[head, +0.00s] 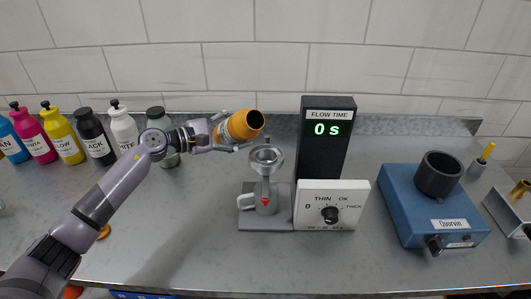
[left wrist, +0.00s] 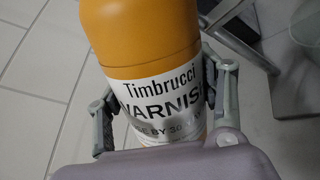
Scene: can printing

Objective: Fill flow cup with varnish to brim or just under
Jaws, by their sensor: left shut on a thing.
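My left gripper (head: 222,133) is shut on the orange varnish bottle (head: 238,126). The bottle is tilted far over, with its dark open mouth facing right. In the left wrist view the bottle (left wrist: 140,35) shows its white "Timbrucci VARNISH" label between the fingers. The metal flow cup (head: 266,155) sits on its stand, below and slightly right of the bottle mouth, apart from it. No stream of varnish shows, and the level in the cup cannot be told. My right gripper is not in view.
A black flow-time display (head: 327,130) reading 0 s stands right of the cup, behind a white dial box (head: 331,205). A blue machine with a dark cup (head: 438,178) is further right. Several ink bottles (head: 92,135) line the back left.

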